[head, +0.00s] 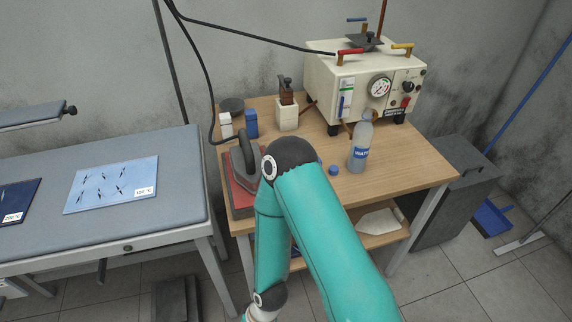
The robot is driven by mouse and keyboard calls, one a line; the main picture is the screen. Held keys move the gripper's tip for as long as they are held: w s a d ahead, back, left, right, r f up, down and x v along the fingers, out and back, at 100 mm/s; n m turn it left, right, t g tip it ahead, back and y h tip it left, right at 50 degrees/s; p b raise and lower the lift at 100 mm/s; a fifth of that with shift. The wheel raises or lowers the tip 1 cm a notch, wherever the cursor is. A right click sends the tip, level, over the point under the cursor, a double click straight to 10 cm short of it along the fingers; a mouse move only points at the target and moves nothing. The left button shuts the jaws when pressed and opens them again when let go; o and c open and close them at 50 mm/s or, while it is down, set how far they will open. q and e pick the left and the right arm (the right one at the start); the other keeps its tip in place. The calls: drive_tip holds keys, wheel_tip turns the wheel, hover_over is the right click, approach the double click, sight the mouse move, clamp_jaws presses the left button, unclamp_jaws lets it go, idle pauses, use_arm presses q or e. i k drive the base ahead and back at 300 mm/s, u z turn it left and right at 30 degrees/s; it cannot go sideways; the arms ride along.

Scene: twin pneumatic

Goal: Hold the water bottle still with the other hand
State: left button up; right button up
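The water bottle (360,146) stands upright on the wooden table (408,178). A small round blue object (333,170), which looks like a bottle cap, lies on the table to the left of the bottle's base. My teal right arm rises from the lower right, bends in front of the table and runs down to the bottom edge, where its wrist leaves the picture. Neither gripper is in view. No hand touches the visible part of the bottle.
A cream machine (340,92) with a gauge stands behind the bottle. An iron (246,163) rests on a red-brown pad at the left, partly hidden by my arm. Blue and white small containers stand behind it. A padded board (40,172) is farther left. The table right of the bottle is clear.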

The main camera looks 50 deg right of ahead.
sight(363, 131)
drive_tip(key=z, duration=0.45)
drive_tip(key=i, duration=0.15)
drive_tip(key=u, duration=1.8)
drive_tip(key=k, duration=1.95)
drive_tip(key=z, duration=1.3)
drive_tip(key=i, duration=0.8)
drive_tip(key=z, duration=0.05)
